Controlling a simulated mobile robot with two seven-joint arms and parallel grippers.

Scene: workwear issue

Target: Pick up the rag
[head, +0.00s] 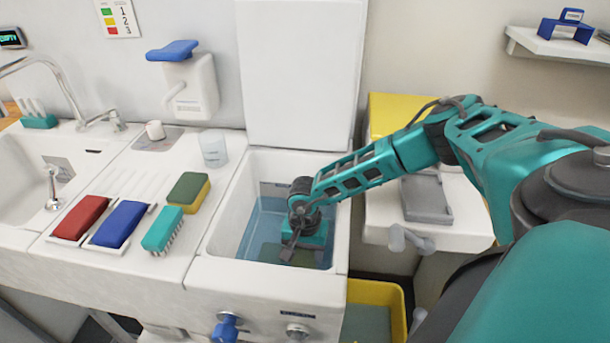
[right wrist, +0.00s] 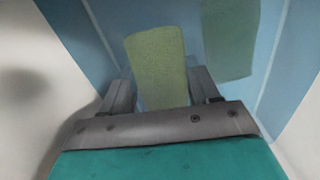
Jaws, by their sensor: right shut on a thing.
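The yellow-green rag (right wrist: 157,62) shows in the right wrist view, between the two fingers of my right gripper (right wrist: 160,92). The gripper is shut on it, and the rag extends past the fingertips. In the head view my right gripper (head: 289,254) points down inside the water-filled basin (head: 218,238). A green patch (head: 268,251) shows beside it in the water, and the wrist mostly hides what it holds. A darker green flat shape (right wrist: 230,38) lies apart to the right in the wrist view. My left gripper is not in view.
Left of the basin are a red block (head: 80,217), a blue block (head: 120,224), a teal brush (head: 162,230), a green-yellow sponge (head: 189,190) and a clear cup (head: 214,149). The raised white lid (head: 298,75) stands behind. A yellow bin (head: 394,292) is below right.

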